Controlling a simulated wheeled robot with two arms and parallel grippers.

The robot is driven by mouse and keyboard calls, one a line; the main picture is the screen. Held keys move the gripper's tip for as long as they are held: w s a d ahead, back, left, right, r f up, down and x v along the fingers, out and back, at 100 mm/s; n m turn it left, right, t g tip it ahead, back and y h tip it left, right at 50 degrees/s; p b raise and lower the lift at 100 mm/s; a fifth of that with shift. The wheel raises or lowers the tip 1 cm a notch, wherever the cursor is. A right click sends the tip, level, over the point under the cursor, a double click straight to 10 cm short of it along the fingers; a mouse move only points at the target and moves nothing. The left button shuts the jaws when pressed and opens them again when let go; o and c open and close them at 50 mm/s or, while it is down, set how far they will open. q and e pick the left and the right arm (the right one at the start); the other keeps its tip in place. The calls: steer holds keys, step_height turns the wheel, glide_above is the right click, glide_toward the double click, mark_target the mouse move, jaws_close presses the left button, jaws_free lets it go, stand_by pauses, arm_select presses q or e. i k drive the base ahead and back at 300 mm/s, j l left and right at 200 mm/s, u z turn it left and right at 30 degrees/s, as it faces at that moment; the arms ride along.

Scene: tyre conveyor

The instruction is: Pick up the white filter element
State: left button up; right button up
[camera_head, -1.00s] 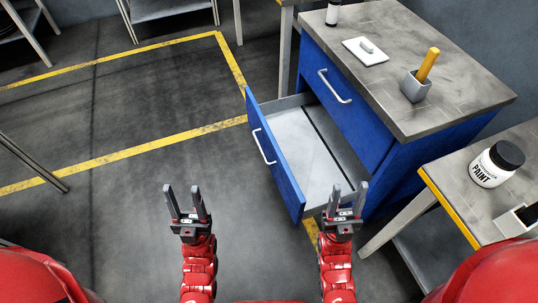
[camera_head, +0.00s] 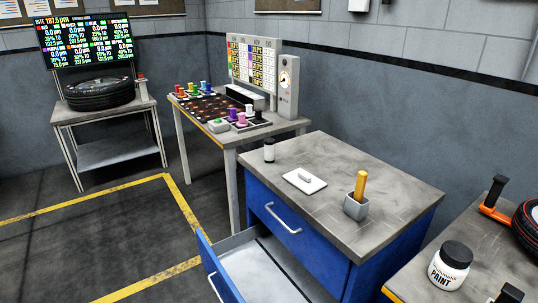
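A small white cylinder with a dark top (camera_head: 269,150) stands upright at the back left corner of the blue cabinet's grey top (camera_head: 330,230). It looks like the white filter element, but it is too small to be sure. Neither of my grippers is in the head view now.
The cabinet's drawer (camera_head: 262,272) is open, its visible floor bare. A paint jar (camera_head: 450,266) stands on the right table; a board table (camera_head: 225,136) stands behind.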

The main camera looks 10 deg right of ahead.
mark_target(270, 142)
steer(key=i+j, duration=0.35)
steer(key=i, duration=0.15)
steer(key=i+j, duration=0.3)
steer(key=i, duration=0.25)
steer(key=i+j+z, duration=0.1)
steer(key=i+j, duration=0.25)
steer(key=i, duration=0.15)
